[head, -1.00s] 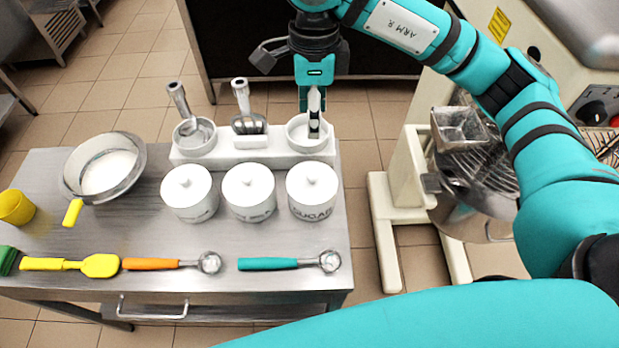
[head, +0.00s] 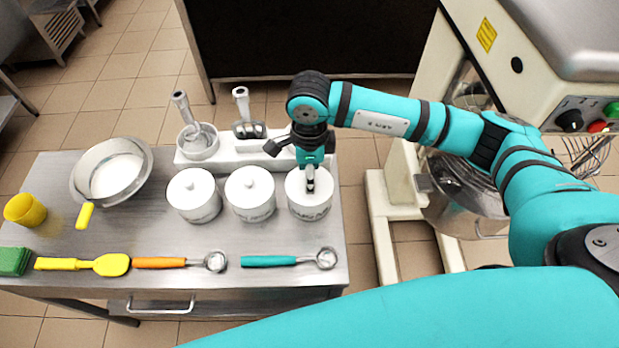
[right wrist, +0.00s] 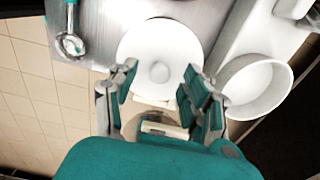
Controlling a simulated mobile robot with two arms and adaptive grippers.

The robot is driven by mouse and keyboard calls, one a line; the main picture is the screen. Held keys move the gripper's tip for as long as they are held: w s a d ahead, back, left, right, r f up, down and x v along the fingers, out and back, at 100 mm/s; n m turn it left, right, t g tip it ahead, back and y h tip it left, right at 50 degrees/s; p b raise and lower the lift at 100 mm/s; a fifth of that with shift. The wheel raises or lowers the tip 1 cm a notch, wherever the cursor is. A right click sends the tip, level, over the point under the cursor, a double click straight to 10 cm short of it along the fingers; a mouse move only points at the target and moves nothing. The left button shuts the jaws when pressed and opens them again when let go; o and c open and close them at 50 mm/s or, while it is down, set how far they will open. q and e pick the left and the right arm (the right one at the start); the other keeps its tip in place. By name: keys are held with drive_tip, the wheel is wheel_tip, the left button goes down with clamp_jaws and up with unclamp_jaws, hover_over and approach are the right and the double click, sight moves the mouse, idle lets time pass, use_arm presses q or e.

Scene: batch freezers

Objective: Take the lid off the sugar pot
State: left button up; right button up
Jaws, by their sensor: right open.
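The sugar pot (head: 311,206) is the rightmost of three white lidded pots on the steel table, its lettering partly readable. Its round white lid (right wrist: 160,45) with a small centre knob (right wrist: 159,72) is on it. My right gripper (head: 310,186) is over the lid, fingers pointing down. In the right wrist view my right gripper (right wrist: 155,85) is open, with one finger on each side of the knob and apart from it. I cannot tell its exact height over the lid. My left gripper is not in view.
Two similar pots (head: 194,196) (head: 250,194) stand close on the left. Behind is a white holder (head: 237,154) with cups and tools. A metal bowl (head: 84,185), spatula (head: 109,265) and scoops (head: 216,261) (head: 327,258) lie around. A mixer (head: 462,200) stands right of the table.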

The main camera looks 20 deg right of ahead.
drive_tip(key=shift+f, duration=0.4)
drive_tip(key=shift+c, duration=0.3)
drive_tip(key=c, duration=0.8)
drive_tip(key=shift+c, duration=0.2)
drive_tip(key=shift+r, duration=0.15)
